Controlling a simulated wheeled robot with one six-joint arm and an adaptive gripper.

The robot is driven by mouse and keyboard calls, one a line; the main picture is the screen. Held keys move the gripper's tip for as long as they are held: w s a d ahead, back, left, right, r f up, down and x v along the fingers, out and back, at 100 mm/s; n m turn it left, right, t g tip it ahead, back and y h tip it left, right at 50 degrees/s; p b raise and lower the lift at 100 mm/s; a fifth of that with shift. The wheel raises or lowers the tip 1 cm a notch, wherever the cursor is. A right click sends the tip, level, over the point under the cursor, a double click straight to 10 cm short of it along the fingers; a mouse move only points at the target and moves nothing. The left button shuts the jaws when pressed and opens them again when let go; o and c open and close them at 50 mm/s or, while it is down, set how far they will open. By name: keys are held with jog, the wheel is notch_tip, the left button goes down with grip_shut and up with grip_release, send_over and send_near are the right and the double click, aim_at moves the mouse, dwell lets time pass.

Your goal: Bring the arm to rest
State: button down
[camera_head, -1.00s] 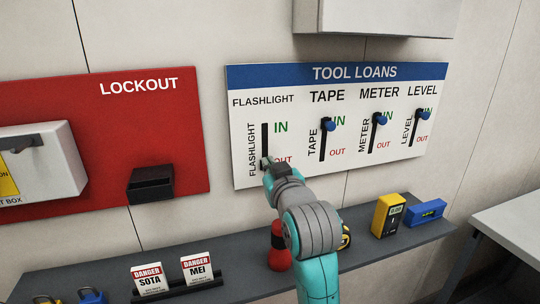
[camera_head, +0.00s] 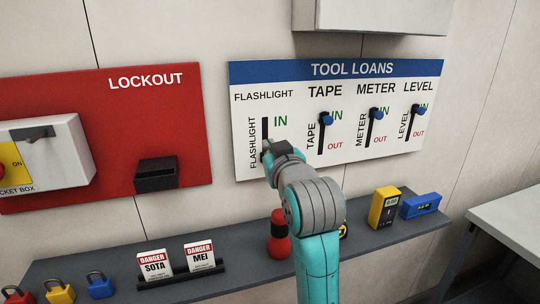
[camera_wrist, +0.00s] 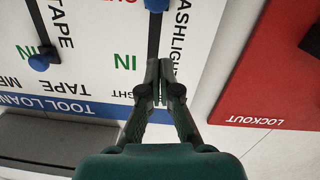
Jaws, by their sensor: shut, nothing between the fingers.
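My gripper (camera_wrist: 159,75) is shut and empty in the wrist view, its fingertips pointing toward the tool loans board (camera_wrist: 95,45). The wrist view is upside down. The flashlight slider's blue knob (camera_wrist: 156,5) is at the top edge, level with OUT, and my fingertips appear apart from it. In the head view my arm stretches forward to the board (camera_head: 340,155) and covers the lower flashlight slot; the fingertips are mostly hidden there. The tape (camera_head: 323,118), meter (camera_head: 377,114) and level (camera_head: 418,111) knobs sit near IN.
A grey shelf (camera_head: 240,258) below holds padlocks (camera_head: 60,291), danger tags (camera_head: 155,264), a red item (camera_head: 279,240), a yellow meter (camera_head: 384,207) and a blue level (camera_head: 421,206). A red lockout board (camera_head: 120,110) with boxes is left; a table (camera_head: 505,215) stands right.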

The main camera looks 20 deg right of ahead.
jog(key=s, duration=0.8)
jog(key=shift+g, duration=0.4)
jog(key=s+f, duration=0.1)
jog(key=f, duration=0.4)
jog(key=s+f, duration=0.1)
jog(key=f, duration=0.4)
jog(key=s+f, duration=0.1)
jog(key=f, duration=0.5)
jog(key=shift+s+f, duration=0.1)
jog(key=shift+s, duration=0.05)
jog(key=s+f+g, duration=0.1)
jog(key=s+f, duration=2)
jog(key=s, duration=0.3)
jog(key=s+m+g, duration=0.1)
jog(key=s, duration=1.5)
jog(key=shift+s+d+f+y, duration=0.25)
jog(key=shift+d+f+y, duration=0.05)
jog(key=shift+d, duration=0.05)
